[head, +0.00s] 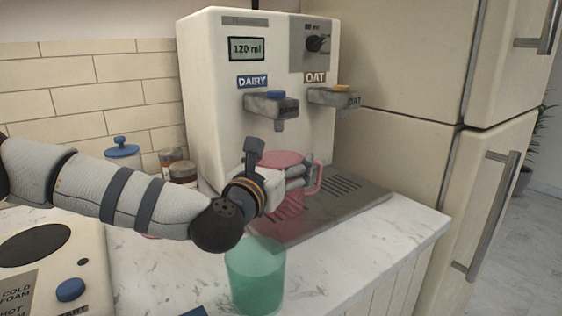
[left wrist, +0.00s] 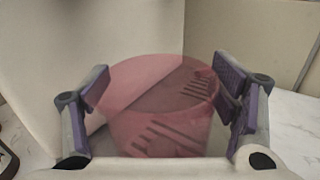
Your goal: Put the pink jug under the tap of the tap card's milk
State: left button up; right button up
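The pink see-through jug (head: 287,204) stands upright, apparently on the drip tray, about below the DAIRY tap (head: 271,105). Its handle points right in the head view. The OAT tap (head: 334,97) is to the right. My left gripper (head: 300,177) is at the jug. In the left wrist view its fingers (left wrist: 164,92) are on both sides of the jug (left wrist: 160,128), close to its wall. Whether the pads press on it, I cannot tell. My right gripper is not in view. No readable tap card shows.
The drip tray (head: 362,194) has bare slots on its right. A green see-through cup (head: 255,280) stands near on the counter. A blue-lidded jar (head: 122,150) and small jars (head: 182,172) stand behind my left arm. A foam machine (head: 75,262) is at left. Counter at right is clear.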

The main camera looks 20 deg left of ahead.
pick_arm(q)
jog(key=shift+o, duration=1)
jog(key=shift+r, duration=0.3)
jog(key=s, duration=0.7)
jog(key=shift+s+a, duration=0.25)
jog(key=shift+f, duration=0.15)
